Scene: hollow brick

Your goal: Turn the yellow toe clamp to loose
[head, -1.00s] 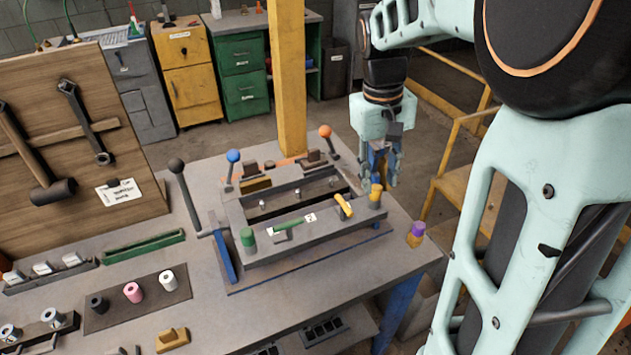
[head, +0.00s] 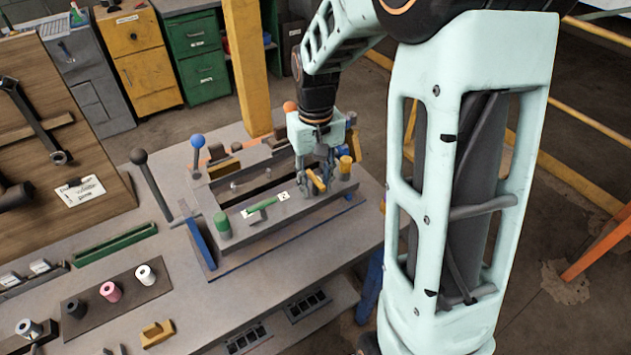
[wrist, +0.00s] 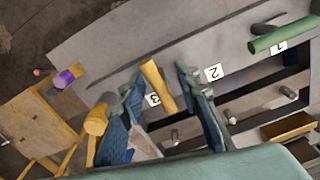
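The yellow toe clamp (head: 317,181) is a short yellow bar on the grey fixture (head: 275,214) at its right part. In the wrist view the yellow bar (wrist: 157,84) lies beside the label "3". My gripper (head: 316,188) is down over the clamp. In the wrist view my gripper (wrist: 160,77) is open, with one blue-grey finger on each side of the bar and a visible gap to the right finger. Contact with the left finger is unclear. The clamp's pivot is hidden.
A yellow knob (head: 345,164) and a green knob (head: 222,224) stand on the fixture. A yellow post (head: 246,70) stands behind the bench.

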